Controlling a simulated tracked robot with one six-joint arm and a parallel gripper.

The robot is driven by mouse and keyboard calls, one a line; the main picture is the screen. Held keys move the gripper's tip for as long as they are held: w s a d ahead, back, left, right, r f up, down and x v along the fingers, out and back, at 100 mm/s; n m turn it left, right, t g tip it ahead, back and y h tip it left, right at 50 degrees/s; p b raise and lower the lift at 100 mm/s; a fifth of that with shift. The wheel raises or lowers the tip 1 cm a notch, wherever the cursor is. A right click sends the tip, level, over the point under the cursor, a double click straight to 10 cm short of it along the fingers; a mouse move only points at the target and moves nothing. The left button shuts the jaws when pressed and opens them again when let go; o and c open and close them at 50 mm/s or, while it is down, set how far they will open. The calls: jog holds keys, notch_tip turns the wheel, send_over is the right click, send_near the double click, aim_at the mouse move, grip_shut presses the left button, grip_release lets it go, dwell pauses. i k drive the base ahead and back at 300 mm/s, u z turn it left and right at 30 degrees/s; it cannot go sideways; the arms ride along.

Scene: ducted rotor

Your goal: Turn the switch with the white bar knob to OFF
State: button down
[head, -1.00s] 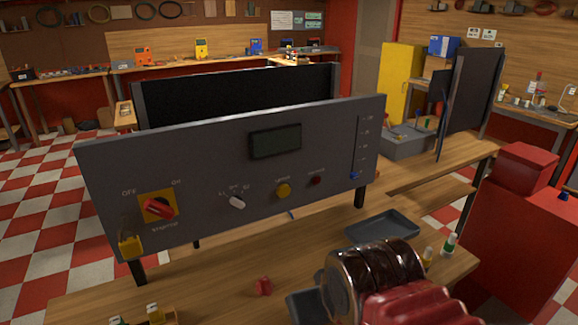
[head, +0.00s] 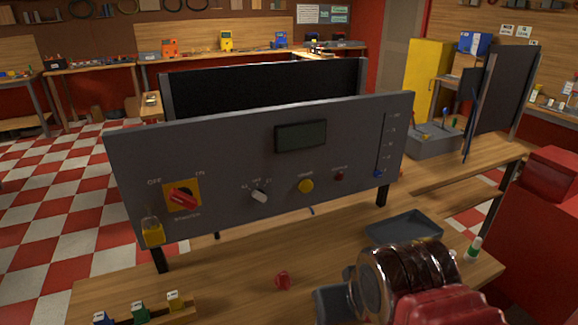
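The white bar knob (head: 259,196) sits on the front of a grey upright panel (head: 230,150), left of the yellow button. Its bar is tilted, running from upper left to lower right. Small white markings lie above it in an arc, too small to read surely. A separate red rotary switch (head: 183,197) on a yellow plate, with OFF at its upper left and ON at its upper right, is further left on the panel. My arm, red and glossy dark, fills the lower right, well apart from the panel knobs. No gripper fingers can be made out.
The panel also bears a yellow button (head: 306,186), a small red button (head: 339,176), a dark display (head: 301,135) and a blue slider (head: 378,173). A yellow padlock (head: 152,232) is at its lower left.

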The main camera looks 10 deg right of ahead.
aim_at(258, 194)
jog(key=k, duration=1.3)
jog(key=u, duration=0.3)
jog(key=i, duration=0.5)
jog(key=u, duration=0.65)
jog(key=i, duration=0.95)
jog(key=u, duration=0.05)
